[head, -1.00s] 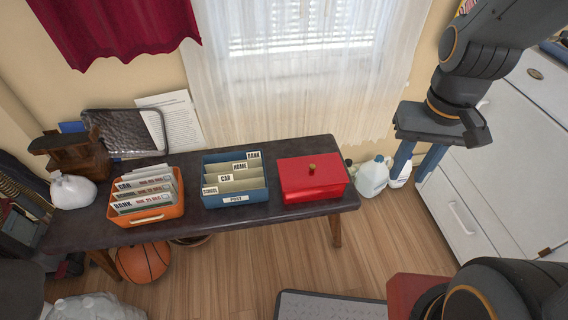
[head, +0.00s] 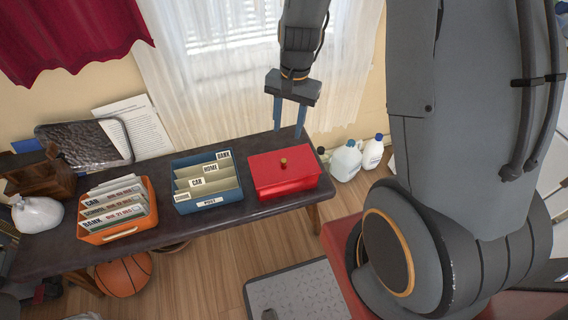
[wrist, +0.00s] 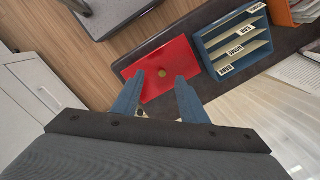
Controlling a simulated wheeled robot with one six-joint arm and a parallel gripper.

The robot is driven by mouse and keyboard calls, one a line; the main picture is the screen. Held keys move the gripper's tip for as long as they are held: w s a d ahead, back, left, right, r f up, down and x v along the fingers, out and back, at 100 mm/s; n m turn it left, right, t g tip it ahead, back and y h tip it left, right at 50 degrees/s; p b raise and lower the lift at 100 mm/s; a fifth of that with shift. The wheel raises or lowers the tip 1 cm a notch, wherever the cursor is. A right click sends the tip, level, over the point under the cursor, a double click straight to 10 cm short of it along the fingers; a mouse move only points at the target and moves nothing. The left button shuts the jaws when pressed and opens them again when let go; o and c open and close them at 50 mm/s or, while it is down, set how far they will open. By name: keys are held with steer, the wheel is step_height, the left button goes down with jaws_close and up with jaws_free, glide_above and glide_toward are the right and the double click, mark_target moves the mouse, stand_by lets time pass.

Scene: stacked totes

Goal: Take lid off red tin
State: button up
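My gripper (head: 289,134) is open and empty, pointing down above and behind the tin at the window side. In the wrist view my gripper (wrist: 158,80) has its two blue fingers spread apart over the near part of the lid. They do not hold the knob.
A blue file box (head: 209,203) stands close to the left of the tin. An orange file box (head: 109,234) stands farther left on the dark bench (head: 60,258). White jugs (head: 346,160) stand on the floor to the right. Curtains hang behind.

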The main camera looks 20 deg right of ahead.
mark_target(284, 160)
steer(key=w+f+m, duration=0.1)
steer(key=f+m, duration=0.1)
steer(key=f, duration=0.2)
steer(key=w+f+m, duration=0.2)
steer(key=f, duration=0.2)
steer(key=w+d+f+m+p, duration=0.1)
steer(key=w+f, duration=0.1)
steer(key=f, duration=0.2)
steer(key=shift+m, duration=0.4)
steer(key=shift+s+a+f+p, duration=0.15)
steer(key=shift+f+p, duration=0.3)
steer(key=shift+f, duration=1.5)
steer(key=shift+w+a+f+p, duration=0.1)
steer(key=shift+f+p, duration=0.3)
steer(key=shift+f, duration=1.55)
jaws_close()
